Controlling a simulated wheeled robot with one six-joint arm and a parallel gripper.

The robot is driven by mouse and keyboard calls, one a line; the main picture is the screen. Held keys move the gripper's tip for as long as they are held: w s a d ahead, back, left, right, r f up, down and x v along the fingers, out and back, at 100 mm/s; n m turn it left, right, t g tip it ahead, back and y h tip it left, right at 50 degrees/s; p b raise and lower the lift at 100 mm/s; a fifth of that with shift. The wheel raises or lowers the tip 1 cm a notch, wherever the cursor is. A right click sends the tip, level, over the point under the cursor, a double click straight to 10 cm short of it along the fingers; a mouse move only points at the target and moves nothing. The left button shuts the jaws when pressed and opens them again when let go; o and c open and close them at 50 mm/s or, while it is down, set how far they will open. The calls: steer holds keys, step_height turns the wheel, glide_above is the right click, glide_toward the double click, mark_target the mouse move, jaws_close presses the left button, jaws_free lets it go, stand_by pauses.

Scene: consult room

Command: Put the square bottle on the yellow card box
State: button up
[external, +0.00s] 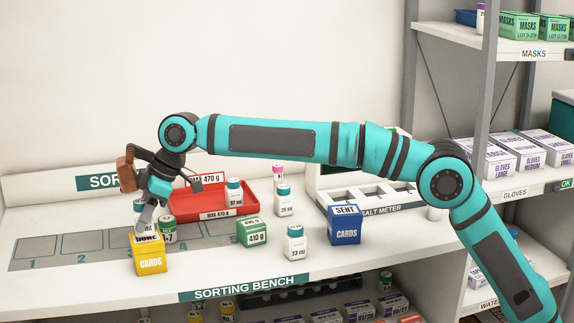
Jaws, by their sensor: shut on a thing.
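The yellow card box (150,262), labelled DONE and CARDS, stands at the front left of the bench. My gripper (146,226) points down directly over it, shut on a small, mostly hidden thing with a white label, likely the square bottle. The fingers and arm cover most of it. Its lower end is at the level of the box top; I cannot tell if it touches.
A green-labelled container (168,233) stands close behind the yellow box. A red tray (190,202) with a teal-capped bottle (234,190) lies further back. A green box (251,232), white bottles (295,244) and a blue SENT CARDS box (345,225) stand to the right.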

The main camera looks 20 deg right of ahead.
steer(key=shift+f, duration=0.45)
steer(key=o, duration=1)
steer(key=shift+f, duration=0.1)
steer(key=shift+o, duration=0.2)
steer(key=v, duration=1.2)
